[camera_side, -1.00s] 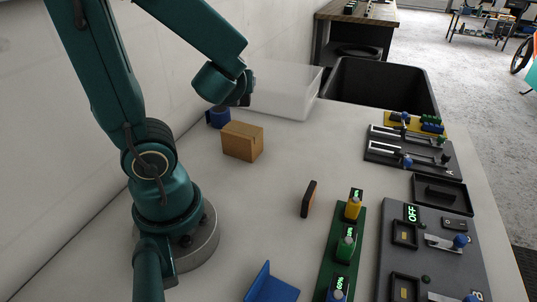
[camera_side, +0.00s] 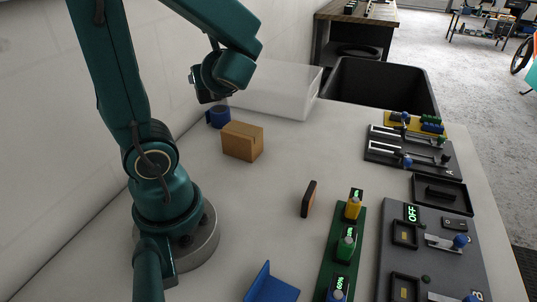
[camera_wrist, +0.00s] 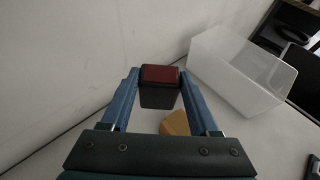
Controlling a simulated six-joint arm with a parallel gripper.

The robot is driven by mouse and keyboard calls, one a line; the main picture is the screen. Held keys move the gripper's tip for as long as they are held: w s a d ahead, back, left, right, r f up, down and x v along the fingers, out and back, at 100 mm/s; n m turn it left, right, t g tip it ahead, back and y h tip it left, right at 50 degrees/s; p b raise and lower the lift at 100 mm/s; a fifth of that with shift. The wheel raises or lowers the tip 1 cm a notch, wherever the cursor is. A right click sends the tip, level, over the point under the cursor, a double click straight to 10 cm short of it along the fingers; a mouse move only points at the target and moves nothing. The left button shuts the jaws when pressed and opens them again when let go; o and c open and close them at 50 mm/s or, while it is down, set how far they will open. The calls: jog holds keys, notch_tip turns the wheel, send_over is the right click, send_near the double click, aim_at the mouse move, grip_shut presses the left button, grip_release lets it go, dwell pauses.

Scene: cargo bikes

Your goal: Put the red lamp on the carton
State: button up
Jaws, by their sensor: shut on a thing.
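In the wrist view the red lamp (camera_wrist: 160,75), a dark block with a red top, sits between the fingers of my gripper (camera_wrist: 159,88), which is shut on it. The brown carton (camera_side: 242,142) stands upright on the table in the side view. Its top is bare. In the wrist view part of the carton (camera_wrist: 176,123) shows below and beyond the lamp, partly hidden by the gripper. In the side view my arm's end is raised above and left of the carton, close to the wall. The lamp cannot be made out clearly there.
A clear bin (camera_side: 275,90) and a black bin (camera_side: 380,82) are at the back. A dark upright block (camera_side: 309,198), a green slider panel (camera_side: 341,250) and grey switch panels (camera_side: 432,255) lie to the right. The table around the carton's front is clear.

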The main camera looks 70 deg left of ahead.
jog(key=shift+w+d+f, duration=0.3)
jog(key=shift+w+f, duration=0.75)
jog(key=shift+f, duration=0.3)
jog(key=shift+w+d+f, duration=0.35)
jog(key=shift+w+f, duration=0.7)
jog(key=shift+f, duration=0.25)
jog(key=shift+w+d+f, duration=0.3)
jog(key=shift+w+f, duration=0.75)
jog(key=shift+f, duration=0.3)
jog(key=shift+f, duration=0.15)
jog(key=o, duration=1.4)
